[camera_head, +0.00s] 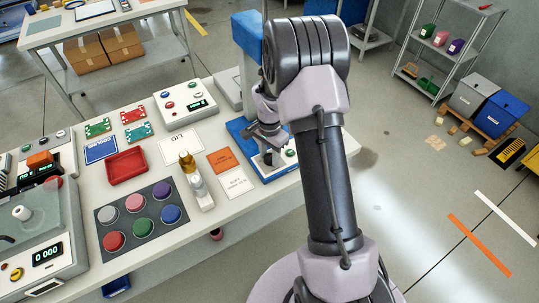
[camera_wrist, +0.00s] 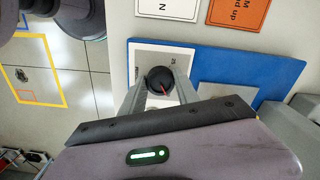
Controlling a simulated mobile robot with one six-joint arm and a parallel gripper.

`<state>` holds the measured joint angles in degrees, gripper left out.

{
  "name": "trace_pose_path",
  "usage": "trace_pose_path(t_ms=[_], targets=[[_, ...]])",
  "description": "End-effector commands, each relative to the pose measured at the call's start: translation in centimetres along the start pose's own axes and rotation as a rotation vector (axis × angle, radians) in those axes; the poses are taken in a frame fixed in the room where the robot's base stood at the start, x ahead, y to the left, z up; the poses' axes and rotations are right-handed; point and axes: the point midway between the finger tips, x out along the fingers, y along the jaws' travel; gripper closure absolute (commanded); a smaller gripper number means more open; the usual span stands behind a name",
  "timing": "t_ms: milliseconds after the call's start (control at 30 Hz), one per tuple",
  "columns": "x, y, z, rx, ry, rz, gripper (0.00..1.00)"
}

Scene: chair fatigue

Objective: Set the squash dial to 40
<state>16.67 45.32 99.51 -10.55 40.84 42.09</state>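The squash dial (camera_wrist: 160,80) is a small round black knob with a red pointer line. It sits on a white plate (camera_wrist: 145,52) on the blue base (camera_wrist: 225,65) of a machine. In the wrist view my gripper (camera_wrist: 160,84) has one grey finger on each side of the dial. I cannot tell whether the fingers press on it. In the head view my gripper (camera_head: 268,137) is low over the blue base (camera_head: 242,128) at the table's right end, and the dial is not clearly visible there.
Left of the base lie an orange card (camera_head: 222,161) and a white card (camera_head: 235,183). Open floor lies to the right.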

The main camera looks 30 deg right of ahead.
Motion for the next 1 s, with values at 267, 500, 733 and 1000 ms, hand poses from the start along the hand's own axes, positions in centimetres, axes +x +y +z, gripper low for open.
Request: trace_pose_path(t_ms=[267,500,733,1000], targets=[[-0.02,-0.01,0.00,-0.007,0.000,0.000,1.00],[-0.05,0.02,0.01,-0.092,0.000,0.000,1.00],[-0.09,0.07,0.00,-0.274,-0.001,0.000,1.00],[-0.12,0.12,-0.03,-0.532,0.000,0.000,1.00]])
